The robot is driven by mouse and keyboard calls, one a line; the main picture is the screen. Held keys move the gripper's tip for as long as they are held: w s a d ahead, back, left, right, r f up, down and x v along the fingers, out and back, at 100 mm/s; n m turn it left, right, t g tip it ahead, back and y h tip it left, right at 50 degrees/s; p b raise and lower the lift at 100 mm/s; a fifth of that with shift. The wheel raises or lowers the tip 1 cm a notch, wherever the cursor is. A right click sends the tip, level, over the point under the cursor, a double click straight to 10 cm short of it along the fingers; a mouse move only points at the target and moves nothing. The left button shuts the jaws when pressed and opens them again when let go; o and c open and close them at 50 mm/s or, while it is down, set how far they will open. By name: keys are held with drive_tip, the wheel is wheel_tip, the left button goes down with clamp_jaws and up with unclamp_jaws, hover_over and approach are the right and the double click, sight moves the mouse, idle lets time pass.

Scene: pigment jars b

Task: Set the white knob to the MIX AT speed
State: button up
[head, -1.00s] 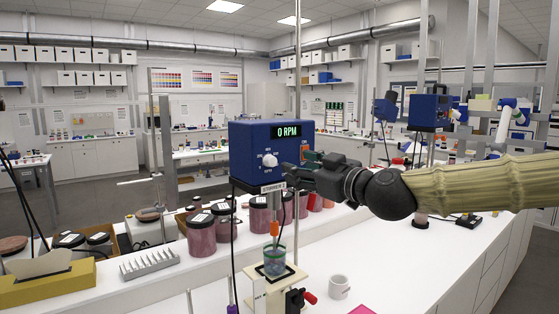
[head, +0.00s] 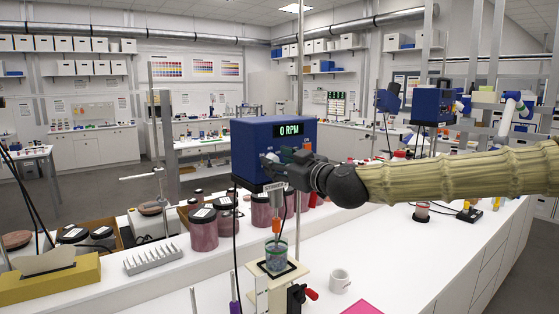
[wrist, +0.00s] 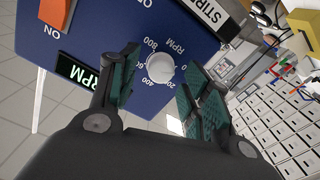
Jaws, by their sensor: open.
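The blue stirrer box (head: 245,150) stands on a stand, and its display (head: 289,130) reads 0 RPM. In the wrist view the white knob (wrist: 160,68) sits on the blue face, ringed by speed marks including 200, 400, 600 and 800. My gripper (wrist: 158,76) is open, its two green-padded fingers on either side of the knob with gaps visible. In the head view my gripper (head: 284,164) is in front of the box's face and covers most of the dial. The orange switch (wrist: 55,12) shows by ON in the wrist view. I cannot read a MIX AT speed anywhere.
A cup (head: 276,257) stands under the stirrer on a pale stand. Dark-lidded jars (head: 203,232) are to the left, with a grey rack (head: 153,258) nearby. A white mug (head: 340,281) and a pink sheet (head: 362,307) lie in front.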

drive_tip(key=shift+w+f, duration=0.1)
drive_tip(key=shift+w, duration=0.1)
drive_tip(key=shift+a, duration=0.1)
drive_tip(key=c, duration=1.1)
drive_tip(key=shift+o, duration=0.2)
